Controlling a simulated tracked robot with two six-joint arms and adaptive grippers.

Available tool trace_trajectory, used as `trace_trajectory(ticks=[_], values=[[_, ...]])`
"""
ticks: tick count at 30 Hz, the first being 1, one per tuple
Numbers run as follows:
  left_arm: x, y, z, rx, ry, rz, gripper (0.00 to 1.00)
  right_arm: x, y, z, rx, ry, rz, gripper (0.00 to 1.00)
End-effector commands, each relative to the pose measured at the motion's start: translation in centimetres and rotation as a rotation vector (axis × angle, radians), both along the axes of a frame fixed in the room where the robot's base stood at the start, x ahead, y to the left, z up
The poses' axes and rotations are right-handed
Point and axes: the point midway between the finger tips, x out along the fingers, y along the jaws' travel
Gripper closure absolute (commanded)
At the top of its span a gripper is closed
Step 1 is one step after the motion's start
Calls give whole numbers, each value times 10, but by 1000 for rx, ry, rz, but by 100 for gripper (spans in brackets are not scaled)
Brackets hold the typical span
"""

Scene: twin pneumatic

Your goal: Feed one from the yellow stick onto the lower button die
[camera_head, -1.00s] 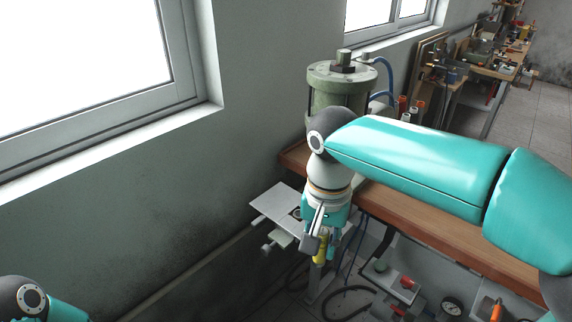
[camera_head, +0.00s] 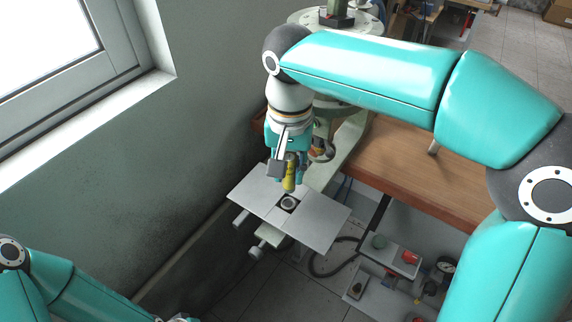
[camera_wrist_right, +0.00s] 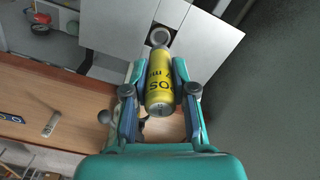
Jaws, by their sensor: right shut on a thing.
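My right gripper (camera_head: 285,170) is shut on the yellow stick (camera_head: 289,178), a tube with dark markings. In the right wrist view the yellow stick (camera_wrist_right: 160,78) lies between the two fingers (camera_wrist_right: 157,92), its far end toward the die. The lower button die (camera_head: 289,203) is a small round grey piece in a dark square recess of the light metal plate (camera_head: 320,226). The stick's lower end is just above the die; whether they touch I cannot tell. The die also shows in the right wrist view (camera_wrist_right: 160,36). My left gripper is not visible; only left arm links show at lower left.
A green press (camera_head: 350,135) stands behind the plate. The wooden bench (camera_head: 400,178) lies to the right. Below it are a control box with a red button (camera_head: 408,257) and a gauge (camera_head: 446,264). A wall and window are at left.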

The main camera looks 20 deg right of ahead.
Motion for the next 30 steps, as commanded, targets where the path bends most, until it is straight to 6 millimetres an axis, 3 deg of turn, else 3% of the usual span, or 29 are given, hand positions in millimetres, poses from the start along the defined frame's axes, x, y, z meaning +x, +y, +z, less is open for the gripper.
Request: trace_trajectory(ticks=[6, 21, 30], values=[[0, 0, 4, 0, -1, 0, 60, 0, 1, 1, -1, 0, 1, 100], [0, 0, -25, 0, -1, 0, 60, 0, 1, -37, -1, 0, 1, 100], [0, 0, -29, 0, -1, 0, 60, 0, 1, -42, 0, 0, 0, 100]])
